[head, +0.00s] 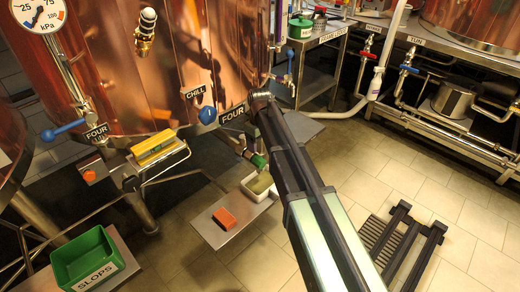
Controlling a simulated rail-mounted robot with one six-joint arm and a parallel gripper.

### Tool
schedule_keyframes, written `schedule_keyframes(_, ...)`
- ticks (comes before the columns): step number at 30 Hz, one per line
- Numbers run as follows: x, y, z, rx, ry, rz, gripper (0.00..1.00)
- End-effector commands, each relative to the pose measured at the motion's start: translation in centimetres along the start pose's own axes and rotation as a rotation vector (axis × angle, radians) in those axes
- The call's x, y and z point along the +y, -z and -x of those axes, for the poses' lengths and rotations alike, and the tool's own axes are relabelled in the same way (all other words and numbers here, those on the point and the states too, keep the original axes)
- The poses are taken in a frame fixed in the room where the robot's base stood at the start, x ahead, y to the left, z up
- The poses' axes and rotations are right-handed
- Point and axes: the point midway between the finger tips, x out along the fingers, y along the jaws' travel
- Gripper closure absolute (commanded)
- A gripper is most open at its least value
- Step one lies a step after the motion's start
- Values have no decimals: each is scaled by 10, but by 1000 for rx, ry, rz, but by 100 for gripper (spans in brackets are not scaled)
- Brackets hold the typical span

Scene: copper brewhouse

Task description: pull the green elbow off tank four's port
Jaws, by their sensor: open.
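The green elbow (258,161) shows as a small green piece at the end of a short dark and metal stub (242,151), low on the copper tank, below and right of a FOUR label (233,113). My arm passes right beside it and covers part of that area. The elbow's full shape and its seat on the port are too small and covered to make out. My arm reaches up from the bottom edge to a joint at the tank wall. My gripper is hidden behind the arm, so its place relative to the elbow does not show.
A white tub (260,187) and an orange block (224,218) are on a low metal shelf (212,232) below. A blue CHILL knob (207,115) is close by on the left. A green SLOPS bin (88,260) stands at lower left. A dark slatted rack (408,240) lies on the right floor.

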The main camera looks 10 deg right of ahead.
Motion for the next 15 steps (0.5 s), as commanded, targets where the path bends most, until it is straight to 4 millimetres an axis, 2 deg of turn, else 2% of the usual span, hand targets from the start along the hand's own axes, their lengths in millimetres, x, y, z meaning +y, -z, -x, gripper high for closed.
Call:
schedule_keyframes(5, 0, 0, -18, 0, 0, -2, 28)
schedule_keyframes(15, 0, 0, -96, 0, 0, -4, 28)
